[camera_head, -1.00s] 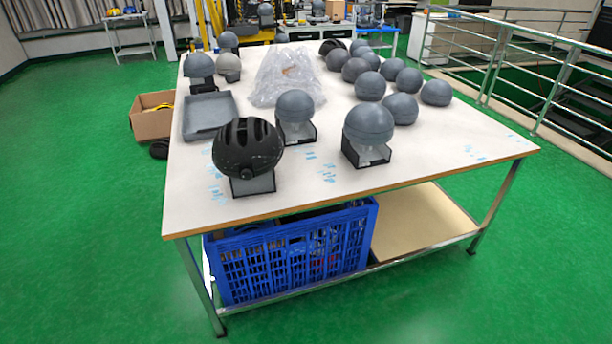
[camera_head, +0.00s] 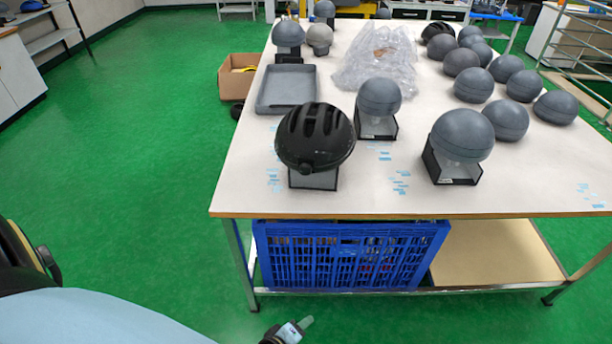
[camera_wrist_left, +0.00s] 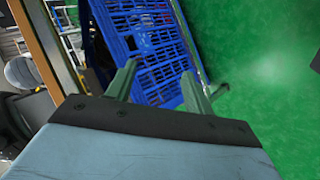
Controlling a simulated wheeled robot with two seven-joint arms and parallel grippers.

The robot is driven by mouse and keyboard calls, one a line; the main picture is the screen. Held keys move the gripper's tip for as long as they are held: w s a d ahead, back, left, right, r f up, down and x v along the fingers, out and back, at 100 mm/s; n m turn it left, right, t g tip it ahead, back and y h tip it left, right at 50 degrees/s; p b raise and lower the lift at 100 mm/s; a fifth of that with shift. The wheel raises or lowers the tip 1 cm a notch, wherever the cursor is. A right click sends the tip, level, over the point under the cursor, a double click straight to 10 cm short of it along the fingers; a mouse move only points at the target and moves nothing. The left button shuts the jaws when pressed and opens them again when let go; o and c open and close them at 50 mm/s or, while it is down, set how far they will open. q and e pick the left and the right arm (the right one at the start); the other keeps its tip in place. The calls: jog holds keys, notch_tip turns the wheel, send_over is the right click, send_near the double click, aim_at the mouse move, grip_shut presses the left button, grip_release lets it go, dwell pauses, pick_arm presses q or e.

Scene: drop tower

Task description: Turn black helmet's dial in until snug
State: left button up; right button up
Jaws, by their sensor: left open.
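The black helmet (camera_head: 315,135) sits on a grey headform in a black stand near the front left of the white table (camera_head: 245,190). A small dark round knob (camera_head: 306,168), which looks like its dial, shows low on the helmet's near side. My left gripper (camera_head: 296,329) is low at the bottom of the head view, below table height and well apart from the helmet. In the left wrist view, the gripper's two fingers (camera_wrist_left: 158,85) are spread with nothing between them. My right gripper is not in view.
A blue crate (camera_head: 345,258) stands on the lower shelf under the table edge. Grey headforms on stands (camera_head: 379,98) (camera_head: 461,136) are right of the helmet. A grey tray (camera_head: 263,100) and a plastic bag (camera_head: 345,78) lie behind it. Green floor is free at left.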

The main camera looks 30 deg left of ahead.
pick_arm(q)
jog(key=w+a+r+n+t+y, duration=0.1)
jog(key=w+a+r+n+t, duration=0.1)
jog(key=w+r+n, duration=0.4)
jog(key=w+a+r+n+t+y, duration=0.1)
jog(key=w+r+n+t+y, duration=0.15)
jog(key=r+n, duration=0.4)
jog(key=n+t+y, duration=0.2)
jog(key=n+y, duration=0.2)
jog(key=n, duration=0.9)
send_near(304, 173)
jog(key=shift+m, duration=0.35)
jog(key=x, duration=0.8)
jog(key=shift+w+r, duration=0.1)
jog(key=shift+w+a, duration=0.15)
jog(key=shift+w, duration=0.3)
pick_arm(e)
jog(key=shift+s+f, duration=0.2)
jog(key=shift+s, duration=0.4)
pick_arm(q)
jog(key=c, duration=1)
